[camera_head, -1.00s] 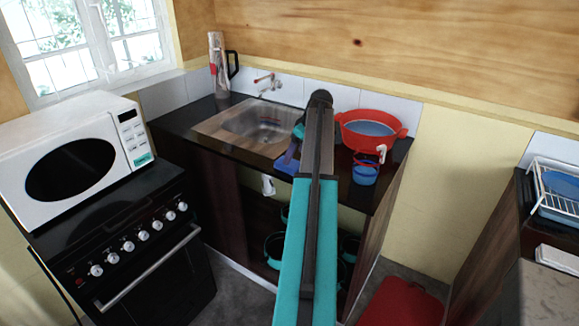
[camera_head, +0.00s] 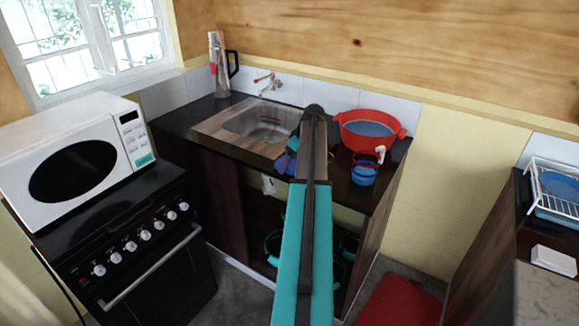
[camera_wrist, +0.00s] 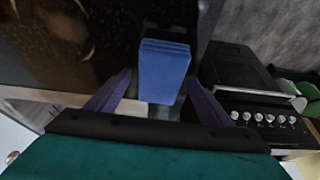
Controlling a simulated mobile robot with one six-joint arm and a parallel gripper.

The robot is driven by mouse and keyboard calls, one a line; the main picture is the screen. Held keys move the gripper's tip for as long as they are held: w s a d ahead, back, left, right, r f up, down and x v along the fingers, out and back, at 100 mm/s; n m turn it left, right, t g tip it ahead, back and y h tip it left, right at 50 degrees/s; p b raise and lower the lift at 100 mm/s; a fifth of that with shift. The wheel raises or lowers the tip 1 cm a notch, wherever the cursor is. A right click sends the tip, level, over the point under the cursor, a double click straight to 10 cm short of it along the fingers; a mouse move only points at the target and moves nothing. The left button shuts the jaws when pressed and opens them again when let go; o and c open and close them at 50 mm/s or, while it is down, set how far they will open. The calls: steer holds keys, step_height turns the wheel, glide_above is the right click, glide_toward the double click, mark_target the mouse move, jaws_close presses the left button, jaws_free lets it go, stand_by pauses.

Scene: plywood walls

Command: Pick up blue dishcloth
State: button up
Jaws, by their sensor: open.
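The blue dishcloth (camera_wrist: 163,75) shows in the wrist view as a small folded block with layered edges, at the dark counter's edge. My gripper (camera_wrist: 160,80) is open, with one purple finger on each side of the cloth in the picture. Gaps show between the cloth and both fingers, and I cannot tell how far in depth the cloth is from them. In the head view my arm hides most of my gripper. A bluish patch left of the arm's end there may be cloth or finger; I cannot tell which.
The black counter (camera_head: 190,115) holds a sink (camera_head: 262,122), a red basin (camera_head: 368,128), a blue cup (camera_head: 364,172) and a tall flask (camera_head: 219,65). The stove (camera_head: 130,250) with a microwave (camera_head: 75,150) stands at left. Pots sit on the shelf below the counter.

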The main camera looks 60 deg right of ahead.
mark_target(291, 163)
stand_by(0.3)
steer(key=c, duration=1.1)
steer(key=shift+r, duration=0.2)
steer(key=shift+r+b, duration=0.85)
steer(key=shift+r, duration=0.65)
steer(key=s+a+b, duration=0.1)
steer(key=s+a, duration=0.2)
steer(key=s, duration=0.1)
steer(key=s+a+r+b, duration=0.1)
steer(key=s+a, duration=0.2)
steer(key=a, duration=0.1)
steer(key=s+a+b, duration=0.1)
steer(key=s+a, duration=0.3)
steer(key=shift+s+r+b, duration=0.35)
steer(key=shift+b, duration=0.05)
steer(key=o, duration=0.5)
steer(key=shift+w, duration=0.1)
steer(key=c, duration=0.4)
